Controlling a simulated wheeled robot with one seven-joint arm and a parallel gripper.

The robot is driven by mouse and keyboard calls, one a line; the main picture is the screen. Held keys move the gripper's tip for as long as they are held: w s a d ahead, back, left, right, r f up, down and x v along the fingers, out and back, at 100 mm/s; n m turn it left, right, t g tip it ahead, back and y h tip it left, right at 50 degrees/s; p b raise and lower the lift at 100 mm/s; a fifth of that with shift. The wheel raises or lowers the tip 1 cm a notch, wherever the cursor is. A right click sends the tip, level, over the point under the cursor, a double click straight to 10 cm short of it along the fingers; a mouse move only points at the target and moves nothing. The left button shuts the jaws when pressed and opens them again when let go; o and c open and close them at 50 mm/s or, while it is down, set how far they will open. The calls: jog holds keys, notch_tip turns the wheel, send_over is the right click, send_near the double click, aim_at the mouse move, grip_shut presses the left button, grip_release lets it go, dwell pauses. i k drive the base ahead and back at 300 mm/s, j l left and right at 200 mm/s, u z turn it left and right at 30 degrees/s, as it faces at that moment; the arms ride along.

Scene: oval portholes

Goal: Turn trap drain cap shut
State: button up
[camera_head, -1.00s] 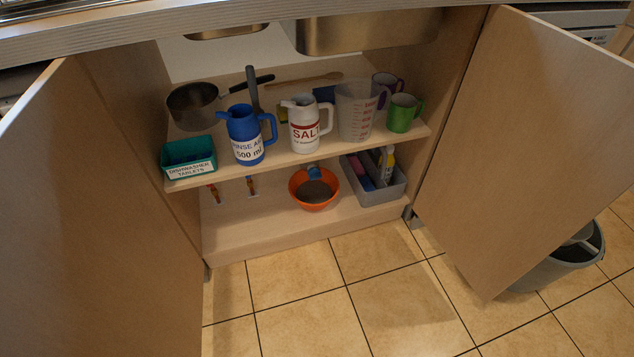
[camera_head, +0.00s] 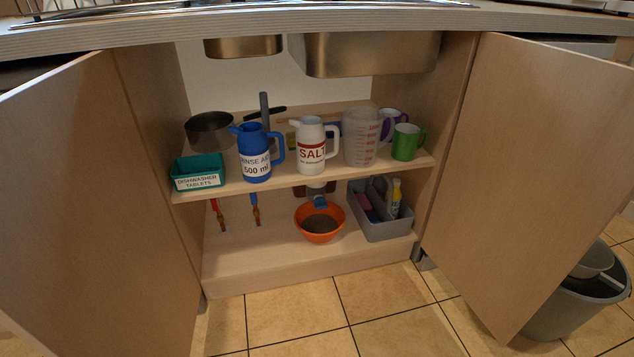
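A small blue cap (camera_head: 320,203) shows just above the back rim of an orange bowl (camera_head: 319,237) on the cabinet's lower floor. It sits at the bottom of a grey fitting (camera_head: 317,188), whose upper part is hidden by the shelf. I take the blue part to be the trap drain cap; it is too small to tell how far it is turned. The bowl holds something dark grey-brown. My gripper is not in view.
The shelf (camera_head: 290,172) above carries a blue jug (camera_head: 256,155), a white SALT jug (camera_head: 312,147), a measuring jug (camera_head: 361,137) and a green mug (camera_head: 406,142). A grey caddy (camera_head: 384,222) stands right of the bowl. Open doors (camera_head: 90,200) and (camera_head: 535,180) flank the cabinet. Floor tiles (camera_head: 300,317) in front are clear.

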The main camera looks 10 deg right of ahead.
aim_at(320, 202)
jog(key=i, duration=1)
